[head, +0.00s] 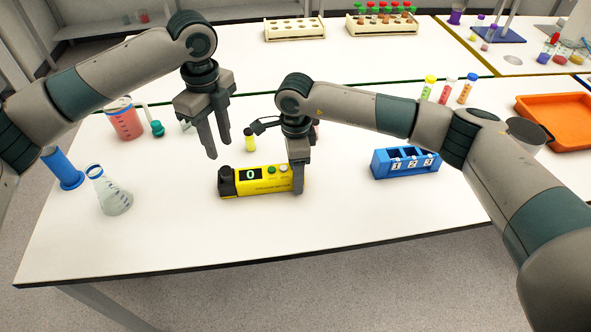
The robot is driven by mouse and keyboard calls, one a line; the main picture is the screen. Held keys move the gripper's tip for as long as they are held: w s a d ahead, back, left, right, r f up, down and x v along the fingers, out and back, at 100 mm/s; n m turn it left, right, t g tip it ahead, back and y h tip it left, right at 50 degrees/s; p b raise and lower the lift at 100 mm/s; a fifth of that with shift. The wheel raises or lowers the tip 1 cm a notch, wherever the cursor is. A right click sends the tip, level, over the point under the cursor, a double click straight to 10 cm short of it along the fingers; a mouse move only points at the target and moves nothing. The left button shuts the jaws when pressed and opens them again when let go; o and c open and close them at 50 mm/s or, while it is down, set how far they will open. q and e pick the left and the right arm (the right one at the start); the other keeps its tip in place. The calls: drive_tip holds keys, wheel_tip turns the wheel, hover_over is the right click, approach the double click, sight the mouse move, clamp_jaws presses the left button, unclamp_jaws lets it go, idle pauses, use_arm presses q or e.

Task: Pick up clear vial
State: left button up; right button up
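I cannot pick out a clear vial for certain. A small vial with yellow content and a dark cap (250,140) stands on the table between my two grippers. Something pale, partly hidden, shows just behind my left gripper (218,150). That gripper hangs above the table pointing down, its two fingers apart and nothing visible between them. My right gripper (298,190) points down in front of the right end of a yellow device (262,181) with a "0" display. Its fingers overlap in this view, so its opening is hidden. A reddish item behind it is mostly covered.
A blue numbered rack (405,173) stands right of the device. A flask (112,192), a blue cylinder (64,168) and a red-filled beaker (125,120) stand at left. Several coloured tubes (447,90) and an orange tray (556,119) are at right. The front table strip is clear.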

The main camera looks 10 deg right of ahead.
drive_tip(key=c, duration=1)
use_arm(q)
drive_tip(key=o, duration=0.4)
drive_tip(key=shift+c, duration=0.2)
use_arm(e)
drive_tip(key=shift+c, duration=0.3)
use_arm(q)
drive_tip(key=shift+s+r+n, duration=0.1)
drive_tip(key=shift+r+n, duration=1.45)
drive_tip(key=shift+n, duration=0.35)
drive_tip(key=shift+f, duration=0.15)
hover_over(226, 169)
drive_tip(key=shift+s+a+f, duration=0.1)
drive_tip(key=shift+f, duration=3.2)
drive_tip(key=shift+f, duration=0.1)
drive_tip(key=shift+f, duration=2.5)
drive_tip(key=shift+c, duration=0.4)
